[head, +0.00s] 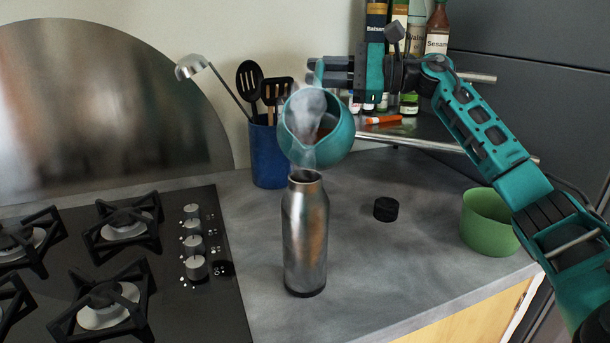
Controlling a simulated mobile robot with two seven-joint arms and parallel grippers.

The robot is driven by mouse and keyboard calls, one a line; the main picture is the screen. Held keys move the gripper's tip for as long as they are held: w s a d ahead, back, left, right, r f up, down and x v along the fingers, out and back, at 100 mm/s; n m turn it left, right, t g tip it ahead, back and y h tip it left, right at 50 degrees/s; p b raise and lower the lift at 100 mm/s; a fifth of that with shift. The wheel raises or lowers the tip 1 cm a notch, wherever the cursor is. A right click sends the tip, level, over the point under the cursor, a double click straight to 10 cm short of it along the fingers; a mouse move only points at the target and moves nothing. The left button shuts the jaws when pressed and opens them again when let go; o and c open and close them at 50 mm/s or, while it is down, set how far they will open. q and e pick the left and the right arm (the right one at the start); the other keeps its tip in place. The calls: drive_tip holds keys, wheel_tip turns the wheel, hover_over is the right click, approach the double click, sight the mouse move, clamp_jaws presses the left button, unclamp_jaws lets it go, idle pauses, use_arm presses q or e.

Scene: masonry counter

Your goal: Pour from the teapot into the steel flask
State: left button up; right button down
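The steel flask (305,240) stands upright and open on the grey counter, right of the hob. The teal teapot (338,140) is in the air just above it, tilted so its open top faces me. Its low edge is over or very near the flask's mouth. Brownish liquid shows inside, and pale steam rises from it. My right gripper (330,73), on the teal arm from the right, is shut at the teapot's top, holding it up. The exact grip is partly hidden. A stream into the flask cannot be made out clearly. My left gripper is not in view.
A black cap (386,209) lies on the counter right of the flask. A green bowl (486,225) stands near the right edge. A blue utensil holder (266,160) is behind the flask. Bottles (437,35) stand on a corner shelf. The gas hob (180,290) is left.

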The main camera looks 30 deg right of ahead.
drive_tip(key=shift+s+a+r+n, duration=0.3)
drive_tip(key=shift+s+r+n, duration=0.15)
drive_tip(key=shift+r+n, duration=0.2)
idle(1.8)
drive_tip(key=shift+s+a+r+n, duration=0.25)
drive_tip(key=shift+a+r+n, duration=0.05)
drive_tip(key=shift+r+n, duration=0.2)
idle(5.0)
